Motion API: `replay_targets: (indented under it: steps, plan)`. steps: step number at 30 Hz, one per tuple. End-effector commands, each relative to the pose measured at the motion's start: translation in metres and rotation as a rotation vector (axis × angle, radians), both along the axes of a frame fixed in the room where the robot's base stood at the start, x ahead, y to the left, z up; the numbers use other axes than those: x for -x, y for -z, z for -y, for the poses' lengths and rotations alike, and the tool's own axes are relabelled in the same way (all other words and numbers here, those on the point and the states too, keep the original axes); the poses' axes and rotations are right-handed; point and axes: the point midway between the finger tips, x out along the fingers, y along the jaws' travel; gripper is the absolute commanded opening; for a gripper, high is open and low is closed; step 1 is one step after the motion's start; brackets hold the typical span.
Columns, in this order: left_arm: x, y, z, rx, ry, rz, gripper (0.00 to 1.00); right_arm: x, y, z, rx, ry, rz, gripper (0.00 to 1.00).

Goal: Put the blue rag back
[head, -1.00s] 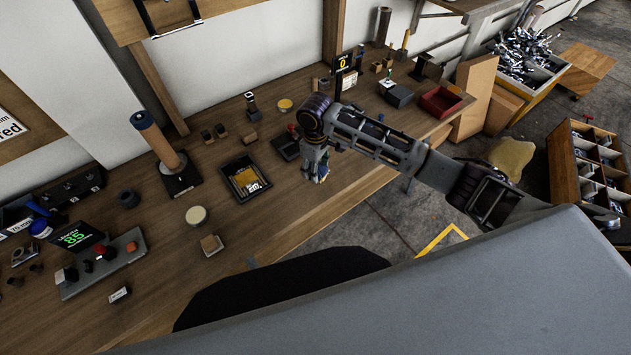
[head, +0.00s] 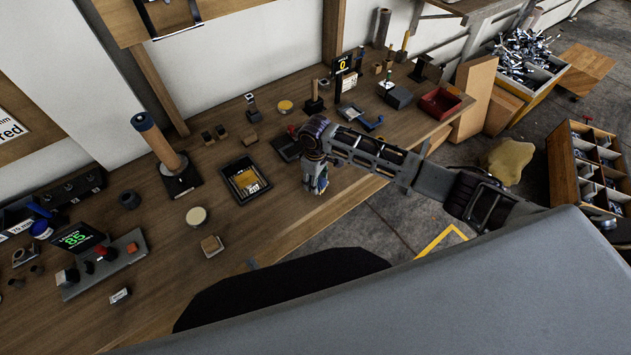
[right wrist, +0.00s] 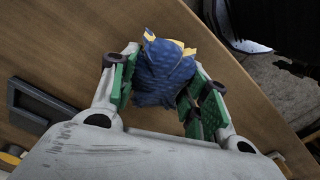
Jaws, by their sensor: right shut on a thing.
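The blue rag (right wrist: 165,75) is dark blue with yellow edges and bunched up between the green-padded fingers of my right gripper (right wrist: 166,62) in the right wrist view. My right gripper is shut on it. In the head view my right gripper (head: 316,184) points down near the front edge of the wooden bench (head: 290,215). Only a small blue and yellow bit of the rag shows there. The gap between rag and bench top is hard to judge. My left gripper is not in view.
A black tray with yellow contents (head: 245,180) lies left of the gripper. Behind the gripper are a dark tray (head: 285,148), an upright post (head: 314,100) and a blue-handled tool (head: 372,124). A red bin (head: 440,102) stands farther right. Bench near its front edge is mostly clear.

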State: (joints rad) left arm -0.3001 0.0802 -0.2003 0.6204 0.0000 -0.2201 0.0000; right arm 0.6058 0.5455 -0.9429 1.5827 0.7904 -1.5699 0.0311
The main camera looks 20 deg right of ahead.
Motion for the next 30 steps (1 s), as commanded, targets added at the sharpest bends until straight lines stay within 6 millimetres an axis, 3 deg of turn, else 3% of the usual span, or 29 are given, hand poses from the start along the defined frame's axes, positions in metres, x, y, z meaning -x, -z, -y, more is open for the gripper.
replay_targets:
  steps: [4,17,18,23,30]
  plan:
    - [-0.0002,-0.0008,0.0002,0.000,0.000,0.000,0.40,-0.0001,0.0106,0.0002,0.001,0.000,0.001,0.27]
    - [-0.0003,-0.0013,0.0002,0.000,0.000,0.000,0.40,0.0002,0.0141,0.0002,0.000,0.000,0.000,0.27]
    - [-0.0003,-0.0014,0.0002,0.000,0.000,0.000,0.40,0.0002,0.0146,0.0003,0.000,0.000,0.000,0.47]
    - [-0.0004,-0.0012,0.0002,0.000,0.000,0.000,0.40,0.0001,0.0144,0.0002,0.000,0.000,0.000,0.67]
    - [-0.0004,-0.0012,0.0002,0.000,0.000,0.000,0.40,0.0001,0.0143,0.0002,0.000,0.000,0.000,0.67]
